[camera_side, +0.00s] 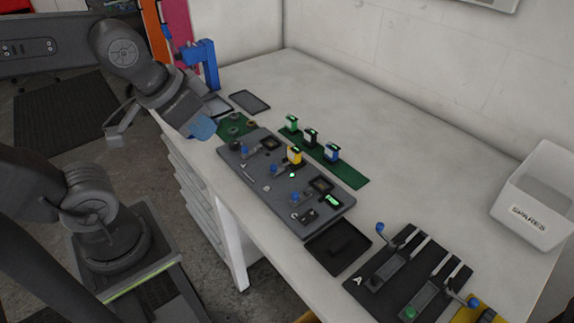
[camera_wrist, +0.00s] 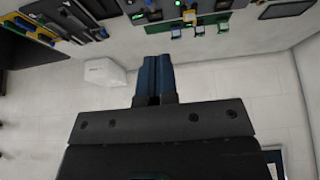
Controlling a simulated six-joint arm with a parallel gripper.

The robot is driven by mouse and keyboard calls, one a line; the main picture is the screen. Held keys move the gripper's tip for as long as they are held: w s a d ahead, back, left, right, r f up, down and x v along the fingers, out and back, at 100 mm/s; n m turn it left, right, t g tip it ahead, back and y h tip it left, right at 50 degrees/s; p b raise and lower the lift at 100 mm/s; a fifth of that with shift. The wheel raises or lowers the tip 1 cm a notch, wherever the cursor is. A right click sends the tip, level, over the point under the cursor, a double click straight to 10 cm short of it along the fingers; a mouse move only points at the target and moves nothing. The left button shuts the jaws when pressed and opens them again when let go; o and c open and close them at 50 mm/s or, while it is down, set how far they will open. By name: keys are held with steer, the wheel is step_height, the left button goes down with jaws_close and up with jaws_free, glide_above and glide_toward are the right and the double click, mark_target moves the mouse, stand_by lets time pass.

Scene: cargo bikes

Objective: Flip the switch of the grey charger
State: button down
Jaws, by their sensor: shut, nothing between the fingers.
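A dark grey charger panel (camera_side: 262,186) lies on the white bench. It carries small levers with blue knobs, one near its far left (camera_side: 245,151), one by the yellow battery (camera_side: 273,168) and one nearer the front (camera_side: 295,196). The yellow battery (camera_side: 295,156) stands upright in the panel, and a green light glows beside it. The levers are too small to read their positions. My gripper (camera_side: 203,127) is above the bench's left edge, left of the panel and apart from it. Its blue fingers are together and empty in the wrist view (camera_wrist: 156,78).
Three batteries stand on a green strip (camera_side: 350,179) behind the panel. A black tray (camera_side: 325,262) and a black panel with levers (camera_side: 382,270) lie in front. A white SPARES bin (camera_side: 535,220) is at right. A blue stand (camera_side: 209,62) rises near my arm. The bench's back is clear.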

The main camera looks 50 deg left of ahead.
stand_by(0.3)
steer(key=n+g, duration=0.4)
steer(key=n, duration=1.4)
glide_above(310, 212)
steer(key=s, duration=0.2)
step_height(310, 212, down, 11)
steer(key=shift+w, duration=0.1)
steer(key=f, duration=0.4)
steer(key=w+f, duration=0.1)
steer(key=f, duration=0.9)
steer(key=shift+w, duration=0.3)
